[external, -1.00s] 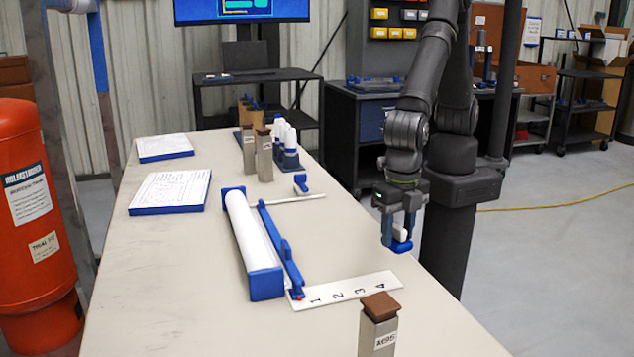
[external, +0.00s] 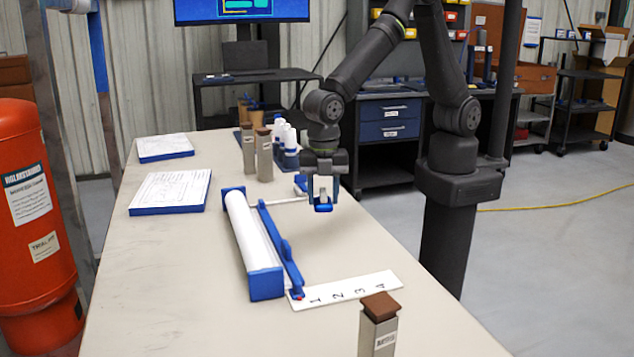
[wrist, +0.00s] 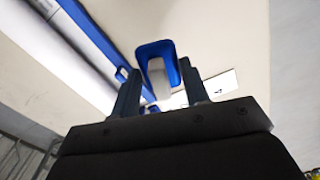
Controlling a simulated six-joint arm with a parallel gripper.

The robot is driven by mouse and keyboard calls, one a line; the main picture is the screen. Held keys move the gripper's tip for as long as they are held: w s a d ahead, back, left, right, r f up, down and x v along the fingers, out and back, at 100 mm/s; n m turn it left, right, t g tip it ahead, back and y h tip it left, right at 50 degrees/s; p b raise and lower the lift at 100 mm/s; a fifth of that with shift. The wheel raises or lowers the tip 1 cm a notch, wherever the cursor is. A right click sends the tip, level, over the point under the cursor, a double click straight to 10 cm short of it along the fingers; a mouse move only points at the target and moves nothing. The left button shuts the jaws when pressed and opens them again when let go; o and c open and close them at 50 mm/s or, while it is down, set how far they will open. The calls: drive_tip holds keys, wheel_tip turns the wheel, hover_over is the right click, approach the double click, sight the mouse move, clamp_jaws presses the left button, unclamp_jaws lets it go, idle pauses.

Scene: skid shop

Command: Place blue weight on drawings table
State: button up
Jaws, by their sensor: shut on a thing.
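My gripper (external: 323,190) points down and is shut on the blue weight (external: 323,206), holding it above the table right of the paper roll. The weight has a blue base and a pale upper part between the fingers. In the wrist view my gripper (wrist: 158,75) has a finger on each side of the weight (wrist: 156,49). The drawings table (external: 190,285) is a long beige surface. Two stacks of drawings on blue boards, a near one (external: 172,190) and a far one (external: 164,146), lie on its left side.
A white paper roll in a blue holder (external: 266,284) lies mid-table, with a blue straightedge (external: 283,250) beside it. A numbered white strip (external: 345,290) is in front. Brown-topped posts (external: 378,325) stand near and far. White bottles (external: 287,138) stand behind. The table's left front is clear.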

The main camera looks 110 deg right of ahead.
drive_tip(key=s+d+m, duration=0.3)
drive_tip(key=d+m, duration=0.4)
drive_tip(key=d, duration=1.9)
drive_tip(key=s+d+m, duration=0.8)
drive_tip(key=s+d, duration=1)
drive_tip(key=d, duration=0.3)
drive_tip(key=w+a+f, duration=0.1)
drive_tip(key=w+f, duration=0.1)
drive_tip(key=w, duration=0.1)
drive_tip(key=w+a+f, duration=0.1)
drive_tip(key=w+f, duration=0.1)
drive_tip(key=w, duration=0.2)
drive_tip(key=w+a+f, duration=0.2)
drive_tip(key=w+f, duration=0.1)
drive_tip(key=shift+w+a, duration=0.1)
drive_tip(key=shift+w, duration=0.3)
drive_tip(key=shift+f, duration=1.95)
drive_tip(key=shift+f, duration=0.1)
drive_tip(key=o, duration=1.2)
